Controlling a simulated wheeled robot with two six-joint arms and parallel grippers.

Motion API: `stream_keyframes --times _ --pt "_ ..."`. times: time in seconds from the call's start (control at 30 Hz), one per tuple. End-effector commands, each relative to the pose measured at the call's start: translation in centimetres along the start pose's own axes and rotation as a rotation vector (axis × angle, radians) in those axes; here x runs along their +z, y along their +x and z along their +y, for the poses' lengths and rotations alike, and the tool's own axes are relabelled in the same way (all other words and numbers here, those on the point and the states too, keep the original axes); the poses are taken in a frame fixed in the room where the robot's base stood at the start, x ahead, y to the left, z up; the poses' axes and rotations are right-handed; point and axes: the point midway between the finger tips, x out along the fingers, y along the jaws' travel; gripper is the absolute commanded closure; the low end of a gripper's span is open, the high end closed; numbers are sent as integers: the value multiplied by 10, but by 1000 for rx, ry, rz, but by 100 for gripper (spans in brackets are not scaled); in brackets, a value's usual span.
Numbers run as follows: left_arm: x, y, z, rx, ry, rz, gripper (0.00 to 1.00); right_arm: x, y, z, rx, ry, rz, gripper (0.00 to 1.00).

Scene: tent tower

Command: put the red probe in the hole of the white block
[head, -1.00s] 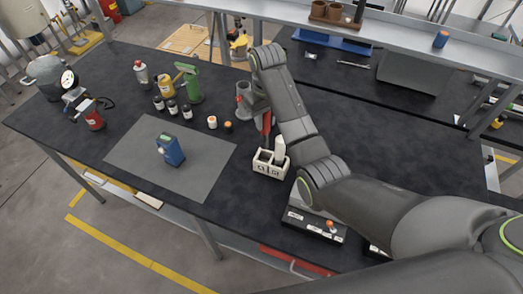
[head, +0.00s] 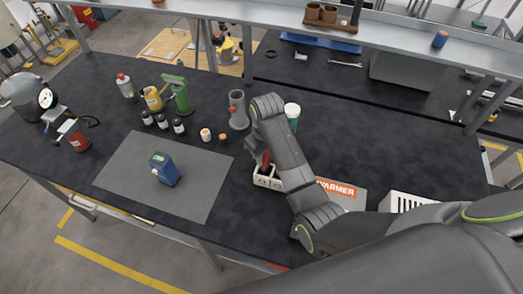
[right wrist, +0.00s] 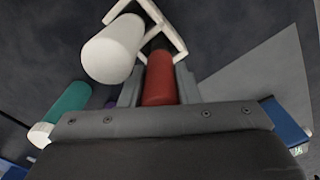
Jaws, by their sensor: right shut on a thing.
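The red probe (head: 266,160) is held upright by my right gripper (head: 258,156), directly over the white block (head: 268,183). In the right wrist view the red probe (right wrist: 160,82) lies between the fingers of the shut gripper (right wrist: 157,88). Its dark end is at one compartment of the white block (right wrist: 176,36); I cannot tell how deep it is. A white cylinder (right wrist: 112,50) stands at the other compartment; in the head view my arm hides it. My left gripper is not in view.
A teal, white-capped container (head: 292,112) stands behind my right arm, and a box marked WARMER (head: 340,192) is to its right. A grey holder (head: 237,110) stands behind the block. A grey mat (head: 200,195) with a blue device (head: 164,169) lies to the left.

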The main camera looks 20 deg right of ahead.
Motion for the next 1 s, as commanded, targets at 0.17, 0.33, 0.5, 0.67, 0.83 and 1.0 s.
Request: stream_keyframes --times 0.17,0.33,0.5,0.67,0.83,1.0 --pt "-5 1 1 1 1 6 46 0 0 0 0 0 1 100" --pt "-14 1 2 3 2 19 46 0 4 0 0 0 -1 100" --pt "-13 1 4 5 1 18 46 0 3 0 0 0 -1 49" --pt "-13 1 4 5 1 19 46 0 3 0 0 0 0 49" --pt "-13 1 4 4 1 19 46 -1 0 0 1 0 1 49" --pt "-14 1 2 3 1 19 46 -14 -19 0 2 -4 4 49"
